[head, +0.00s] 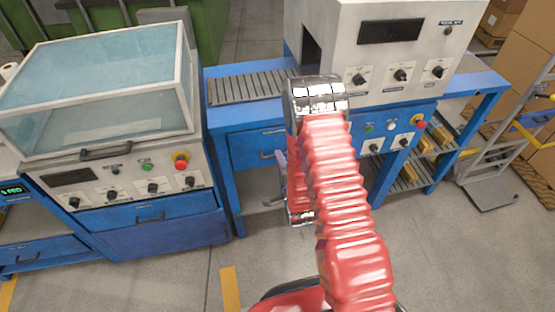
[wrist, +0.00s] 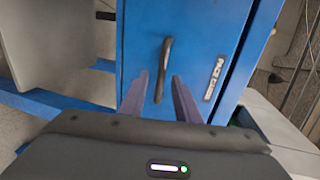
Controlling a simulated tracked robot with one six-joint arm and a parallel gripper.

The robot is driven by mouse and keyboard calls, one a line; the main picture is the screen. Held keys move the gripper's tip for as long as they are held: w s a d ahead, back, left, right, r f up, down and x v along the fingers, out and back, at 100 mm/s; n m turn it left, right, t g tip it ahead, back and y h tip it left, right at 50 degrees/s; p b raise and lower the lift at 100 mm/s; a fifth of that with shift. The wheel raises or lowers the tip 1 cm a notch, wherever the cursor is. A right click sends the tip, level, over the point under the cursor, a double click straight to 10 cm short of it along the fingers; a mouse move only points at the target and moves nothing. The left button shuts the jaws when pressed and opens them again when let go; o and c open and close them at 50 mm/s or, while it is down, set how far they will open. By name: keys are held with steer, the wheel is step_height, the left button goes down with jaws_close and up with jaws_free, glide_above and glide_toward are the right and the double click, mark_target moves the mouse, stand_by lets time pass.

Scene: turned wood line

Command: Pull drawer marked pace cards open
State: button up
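The blue drawer (wrist: 200,30) fills the middle of the wrist view, turned on its side. Its small white label (wrist: 214,78) is too blurred to read surely. Its dark curved handle (wrist: 165,58) stands out from the front. My gripper (wrist: 160,80) is open, with one grey-purple finger on each side of the handle and gaps to both. Whether the fingertips reach past the bar in depth, I cannot tell. In the head view the drawer (head: 250,148) looks shut under the roller conveyor; my red arm hides its right part and much of my gripper (head: 281,160).
A roller conveyor (head: 245,88) runs above the drawer into a white machine (head: 345,55). A covered machine (head: 100,110) with its own blue drawer (head: 150,217) stands left. A hand truck (head: 490,185) and cartons are at right. The floor in front is clear.

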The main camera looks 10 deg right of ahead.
steer(key=shift+x, duration=0.8)
steer(key=shift+s, duration=0.1)
jaws_close()
steer(key=shift+f, duration=0.1)
